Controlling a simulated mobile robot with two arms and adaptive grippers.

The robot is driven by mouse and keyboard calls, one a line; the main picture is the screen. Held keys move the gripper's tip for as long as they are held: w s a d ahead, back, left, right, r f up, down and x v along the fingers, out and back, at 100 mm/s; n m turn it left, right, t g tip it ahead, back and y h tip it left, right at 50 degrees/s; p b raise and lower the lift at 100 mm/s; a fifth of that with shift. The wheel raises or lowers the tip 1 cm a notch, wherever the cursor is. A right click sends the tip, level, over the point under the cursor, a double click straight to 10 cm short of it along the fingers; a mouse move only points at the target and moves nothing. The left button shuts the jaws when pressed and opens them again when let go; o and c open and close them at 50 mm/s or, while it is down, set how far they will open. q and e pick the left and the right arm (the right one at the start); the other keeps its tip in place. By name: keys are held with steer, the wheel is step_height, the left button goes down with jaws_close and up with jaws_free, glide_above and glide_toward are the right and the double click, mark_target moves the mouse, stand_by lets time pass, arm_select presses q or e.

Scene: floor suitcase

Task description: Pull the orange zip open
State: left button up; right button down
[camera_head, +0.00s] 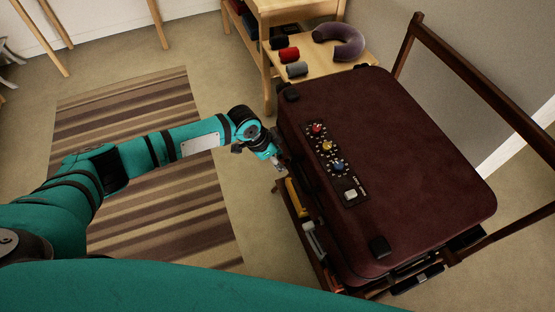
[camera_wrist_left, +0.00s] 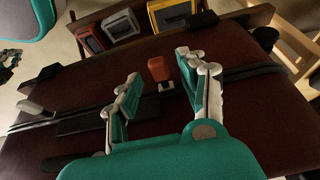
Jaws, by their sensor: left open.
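The orange zip pull (camera_wrist_left: 159,69) shows in the left wrist view on the zip line along the suitcase's side. The maroon suitcase (camera_head: 385,160) lies on a wooden rack in the head view; its side fills much of the left wrist view (camera_wrist_left: 200,130). My left gripper (camera_wrist_left: 158,78) is open, with one finger on each side of the orange pull. The pull stands between the fingertips, and I see no grip on it. In the head view my left gripper (camera_head: 279,165) is at the suitcase's left side, and the pull is hidden there. My right gripper is not in view.
The suitcase top carries a panel with coloured knobs (camera_head: 327,146). The dark wooden rack (camera_head: 440,48) has a raised rail at the right. A wooden shelf (camera_head: 330,58) with rolled items and a neck pillow (camera_head: 340,40) stands behind. A striped rug (camera_head: 80,120) lies at left.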

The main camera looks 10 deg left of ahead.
arm_select(q)
steer(key=shift+d+f, duration=0.1)
steer(key=shift+f, duration=0.2)
jaws_close()
